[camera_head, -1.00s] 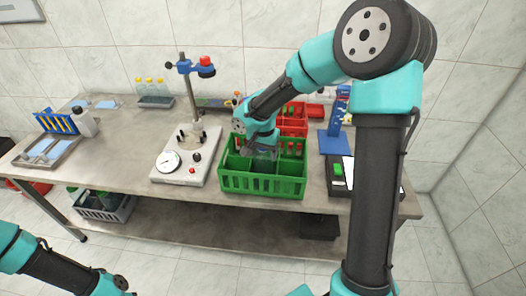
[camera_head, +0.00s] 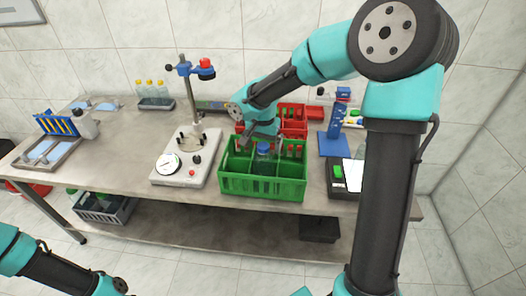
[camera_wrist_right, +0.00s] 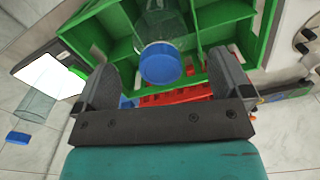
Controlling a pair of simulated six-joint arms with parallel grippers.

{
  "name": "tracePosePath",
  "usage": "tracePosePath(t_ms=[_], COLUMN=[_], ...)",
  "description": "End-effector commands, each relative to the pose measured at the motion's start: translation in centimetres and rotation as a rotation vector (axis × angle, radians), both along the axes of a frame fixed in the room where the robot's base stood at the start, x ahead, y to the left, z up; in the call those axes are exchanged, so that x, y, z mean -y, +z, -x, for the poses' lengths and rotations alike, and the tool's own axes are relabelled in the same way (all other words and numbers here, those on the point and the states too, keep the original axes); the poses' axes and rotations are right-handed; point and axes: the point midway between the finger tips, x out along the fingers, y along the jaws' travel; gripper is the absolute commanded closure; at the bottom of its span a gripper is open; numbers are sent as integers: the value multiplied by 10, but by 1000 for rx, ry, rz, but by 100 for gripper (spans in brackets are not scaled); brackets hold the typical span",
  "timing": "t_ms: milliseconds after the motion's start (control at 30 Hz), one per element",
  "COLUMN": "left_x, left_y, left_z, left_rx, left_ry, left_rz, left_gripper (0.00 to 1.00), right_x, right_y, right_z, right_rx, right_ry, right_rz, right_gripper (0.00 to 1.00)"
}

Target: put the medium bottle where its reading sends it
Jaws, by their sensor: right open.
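A clear bottle with a blue cap (camera_head: 264,149) stands in the green crate (camera_head: 262,187), near its middle. I cannot tell from its size alone whether it is the medium one. My right gripper (camera_head: 262,134) is open, just above and behind the bottle's cap. In the right wrist view, the open fingers (camera_wrist_right: 165,78) lie to either side of the blue cap (camera_wrist_right: 160,62), with gaps between. The bottle's body runs down into a crate compartment. My left arm shows at the lower left of the head view, but its gripper is out of frame.
A stand with a dial gauge (camera_head: 183,172) is left of the crate. Red bins (camera_head: 292,122) are behind it. A dark device with a bright screen (camera_head: 349,178) is to the right. Another blue-capped clear bottle (camera_wrist_right: 38,106) shows at left in the wrist view. Bare tabletop lies left of the gauge.

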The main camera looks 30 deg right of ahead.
Motion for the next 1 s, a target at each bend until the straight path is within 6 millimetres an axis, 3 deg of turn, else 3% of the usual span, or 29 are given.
tracePosePath(t_ms=[200,400,1000], left_x=[0,0,0], left_y=[0,0,0], left_z=[0,0,0], left_rx=[0,0,0], left_ry=[0,0,0], left_rz=[0,0,0], left_gripper=[57,57,57], right_x=[0,0,0], right_y=[43,68,74], right_z=[0,0,0], right_rx=[5,3,1], right_ry=[0,-1,0], right_rz=[0,-1,-1], right_gripper=[3,3,3])
